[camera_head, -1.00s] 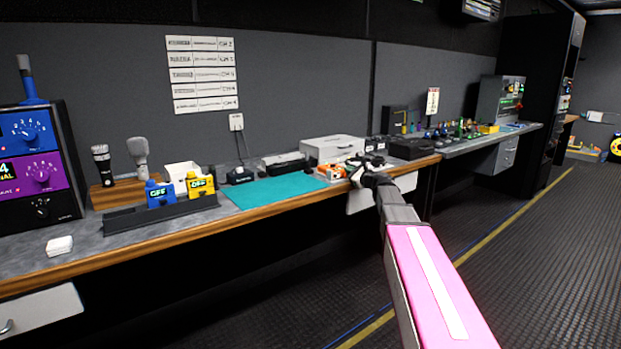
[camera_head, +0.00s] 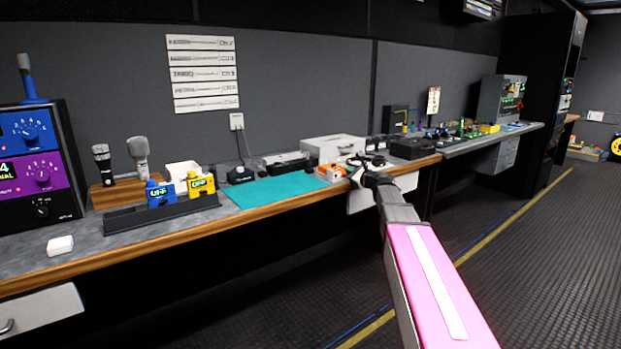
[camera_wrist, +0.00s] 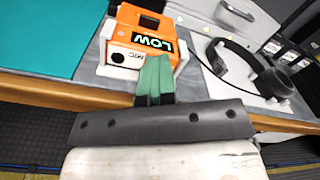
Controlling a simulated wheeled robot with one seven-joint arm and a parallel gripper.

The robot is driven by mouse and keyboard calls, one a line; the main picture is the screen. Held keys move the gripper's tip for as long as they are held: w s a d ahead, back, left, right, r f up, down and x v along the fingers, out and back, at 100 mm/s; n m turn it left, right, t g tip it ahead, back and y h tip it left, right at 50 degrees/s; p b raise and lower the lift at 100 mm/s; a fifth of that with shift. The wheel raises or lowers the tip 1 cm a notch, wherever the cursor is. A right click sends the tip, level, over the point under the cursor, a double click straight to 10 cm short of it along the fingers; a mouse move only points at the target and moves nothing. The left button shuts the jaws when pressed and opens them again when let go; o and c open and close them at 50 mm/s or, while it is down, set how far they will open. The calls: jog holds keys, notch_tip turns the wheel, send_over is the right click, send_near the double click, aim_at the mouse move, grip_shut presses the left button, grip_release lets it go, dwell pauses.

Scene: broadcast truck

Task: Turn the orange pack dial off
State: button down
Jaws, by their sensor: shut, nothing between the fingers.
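The pack also shows small in the head view (camera_head: 331,173), just left of my gripper (camera_head: 354,163). In the wrist view the green fingers of my gripper (camera_wrist: 158,62) are together and empty.
A headset (camera_wrist: 248,70) lies on a white sheet right of the pack. A teal mat (camera_head: 280,189) lies to its left. Blue (camera_head: 160,194) and yellow (camera_head: 201,186) packs stand in a dark rack further left. A pale grey case (camera_head: 333,148) is behind.

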jog(key=shift+y, duration=0.3)
jog(key=v, duration=0.3)
jog(key=a+v, duration=0.1)
jog(key=v, duration=0.1)
jog(key=shift+s+r, duration=0.15)
jog(key=shift+s, duration=0.2)
jog(key=shift+d, duration=0.15)
